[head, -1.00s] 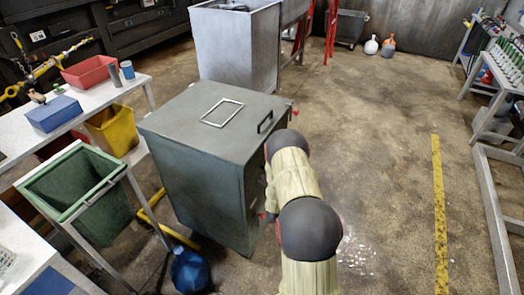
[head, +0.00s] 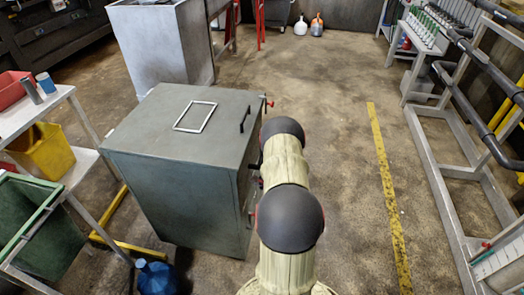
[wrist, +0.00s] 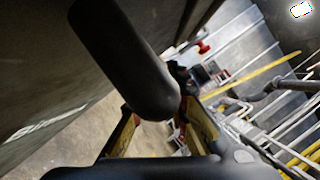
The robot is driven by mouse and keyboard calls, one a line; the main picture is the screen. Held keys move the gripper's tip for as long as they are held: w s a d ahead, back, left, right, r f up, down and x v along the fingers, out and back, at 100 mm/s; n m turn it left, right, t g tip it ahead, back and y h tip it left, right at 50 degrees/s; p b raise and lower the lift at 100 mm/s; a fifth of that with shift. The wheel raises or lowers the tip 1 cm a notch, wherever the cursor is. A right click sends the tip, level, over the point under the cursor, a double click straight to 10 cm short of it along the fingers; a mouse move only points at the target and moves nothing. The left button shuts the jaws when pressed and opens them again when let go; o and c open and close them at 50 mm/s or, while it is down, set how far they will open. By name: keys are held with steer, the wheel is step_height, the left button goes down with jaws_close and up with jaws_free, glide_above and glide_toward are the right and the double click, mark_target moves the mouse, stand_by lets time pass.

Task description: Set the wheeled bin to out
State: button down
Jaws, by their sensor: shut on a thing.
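A grey-green, box-shaped wheeled bin (head: 180,200) stands upright left of centre in the head view. Its flat lid carries a pale rectangular frame and a dark handle (head: 245,119). No wheels show. My arm reaches along its right side and hides my gripper in the head view. In the wrist view, my gripper (wrist: 160,135) is closed around a dark rounded bar (wrist: 120,55), which looks like a handle beside the bin's dark wall (wrist: 50,80). The exact contact is partly hidden.
A tall metal box (head: 160,50) stands behind. A pipe rack (head: 440,165) stands right. Floor around the yellow line (head: 385,180) is clear.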

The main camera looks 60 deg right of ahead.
steer(key=shift+f, duration=0.1)
steer(key=c, duration=1.7)
jaws_free()
steer(key=v, duration=1.2)
